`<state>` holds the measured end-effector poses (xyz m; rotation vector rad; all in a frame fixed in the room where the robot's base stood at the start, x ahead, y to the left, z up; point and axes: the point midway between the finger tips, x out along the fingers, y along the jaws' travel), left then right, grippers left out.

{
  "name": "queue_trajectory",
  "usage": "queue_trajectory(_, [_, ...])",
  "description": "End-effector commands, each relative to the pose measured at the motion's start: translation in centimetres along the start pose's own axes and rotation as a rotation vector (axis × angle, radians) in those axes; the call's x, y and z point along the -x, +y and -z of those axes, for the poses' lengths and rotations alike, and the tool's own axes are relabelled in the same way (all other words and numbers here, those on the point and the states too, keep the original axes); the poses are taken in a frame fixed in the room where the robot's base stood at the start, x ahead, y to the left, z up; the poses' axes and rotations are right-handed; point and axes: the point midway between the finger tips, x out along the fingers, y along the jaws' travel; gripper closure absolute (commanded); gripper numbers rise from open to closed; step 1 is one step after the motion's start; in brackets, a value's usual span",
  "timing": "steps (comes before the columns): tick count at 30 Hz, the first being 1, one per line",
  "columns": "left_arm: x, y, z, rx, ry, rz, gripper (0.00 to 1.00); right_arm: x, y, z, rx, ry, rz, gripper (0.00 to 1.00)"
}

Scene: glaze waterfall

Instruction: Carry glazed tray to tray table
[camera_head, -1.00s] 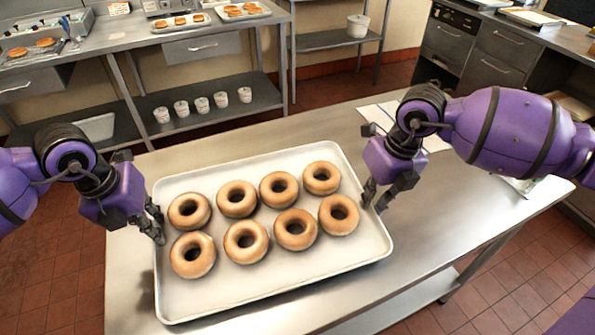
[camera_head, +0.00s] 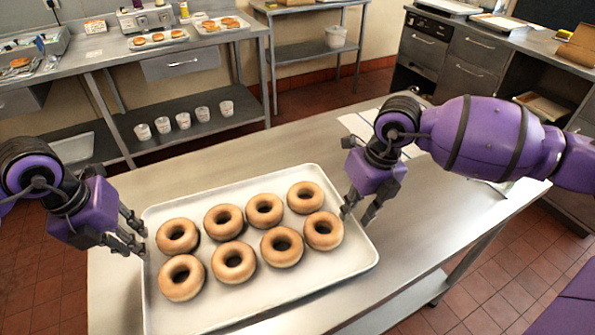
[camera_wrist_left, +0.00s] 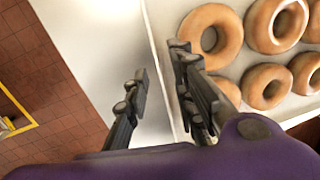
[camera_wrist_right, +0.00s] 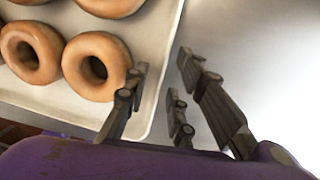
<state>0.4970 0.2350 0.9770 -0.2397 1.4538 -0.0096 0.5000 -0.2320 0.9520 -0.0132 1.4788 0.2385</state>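The light metal tray (camera_head: 330,276) lies on the steel table and carries several brown ring donuts (camera_head: 282,247) in two rows. My left gripper (camera_head: 136,233) is at the tray's left rim. In the left wrist view its fingers (camera_wrist_left: 160,80) are apart, one outside the rim and one on the donut side. My right gripper (camera_head: 358,212) is at the right rim. In the right wrist view its fingers (camera_wrist_right: 163,85) are also apart, on either side of the rim (camera_wrist_right: 166,60). I see no finger clearly pressed on the tray.
The steel table (camera_head: 440,215) has free room to the right of the tray, with papers (camera_head: 365,125) behind my right arm. A back counter (camera_head: 110,62) holds small trays of donuts (camera_head: 222,25), with cups (camera_head: 184,121) on its lower shelf. Cabinets (camera_head: 455,60) stand at the back right.

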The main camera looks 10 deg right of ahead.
Motion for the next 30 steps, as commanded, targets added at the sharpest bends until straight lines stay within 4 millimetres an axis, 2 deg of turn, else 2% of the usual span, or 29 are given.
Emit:
queue_trajectory(6, [5.0,0.1,-0.1,0.000,-0.005,-0.002,0.77,0.1,0.0,0.0,0.000,-0.001,0.000,0.77])
queue_trajectory(13, [8.6,0.1,-0.1,-0.001,-0.002,-0.002,0.77,0.1,0.0,-0.1,0.001,-0.001,0.000,0.77])
queue_trajectory(20, [9.6,0.0,0.0,0.000,-0.001,-0.002,0.77,1.0,0.0,-0.1,0.001,-0.003,0.000,0.77])
queue_trajectory(30, [9.6,0.0,0.0,0.000,-0.001,-0.001,0.77,7.9,0.0,-0.1,0.001,-0.006,0.002,0.77])
